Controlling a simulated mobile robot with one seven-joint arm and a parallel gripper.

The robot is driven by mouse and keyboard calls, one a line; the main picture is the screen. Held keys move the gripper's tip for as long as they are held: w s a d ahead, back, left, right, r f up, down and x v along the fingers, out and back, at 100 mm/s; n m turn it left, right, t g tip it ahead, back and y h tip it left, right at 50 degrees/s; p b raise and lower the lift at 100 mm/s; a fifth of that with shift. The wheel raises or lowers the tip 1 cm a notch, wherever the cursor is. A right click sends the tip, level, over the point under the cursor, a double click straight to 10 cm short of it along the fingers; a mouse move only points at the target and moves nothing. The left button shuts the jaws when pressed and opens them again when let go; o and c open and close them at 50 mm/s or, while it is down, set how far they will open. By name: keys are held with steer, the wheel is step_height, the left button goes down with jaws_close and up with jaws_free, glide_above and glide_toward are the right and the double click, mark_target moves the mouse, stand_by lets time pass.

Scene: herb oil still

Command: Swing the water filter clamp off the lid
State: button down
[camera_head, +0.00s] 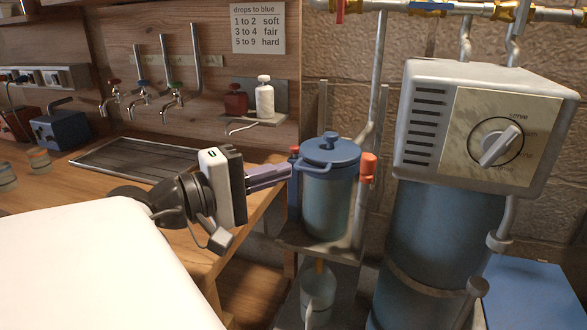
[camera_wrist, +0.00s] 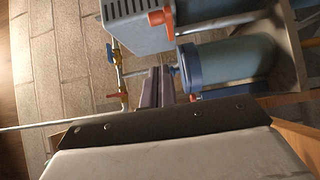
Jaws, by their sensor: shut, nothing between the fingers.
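The water filter (camera_head: 326,205) is an upright grey-blue canister with a blue lid (camera_head: 332,148) that has a small knob on top. A blue bar (camera_head: 314,168) runs along the lid's front left edge; I cannot tell for sure whether it is the clamp. An orange grip (camera_head: 367,168) stands at the filter's right side, and a smaller red one (camera_head: 294,154) at its left. My gripper (camera_head: 288,171) is shut and empty, its fingers pointing at the filter's left side near lid height. In the wrist view, the fingertips (camera_wrist: 161,72) appear close to the lid (camera_wrist: 190,68); contact is unclear.
A large blue tank with a grey control box (camera_head: 420,115) stands right of the filter. A wooden counter (camera_head: 255,205) with a drain grate (camera_head: 140,158) and taps lies left. Pipes with valves (camera_head: 430,8) run above. A glass bottle (camera_head: 318,290) stands below the filter.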

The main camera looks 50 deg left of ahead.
mark_target(368, 160)
steer(key=w+d, duration=0.4)
steer(key=w, duration=0.6)
steer(key=shift+w+d+p, duration=0.15)
steer(key=shift+w+p, duration=0.1)
steer(key=shift+p, duration=0.2)
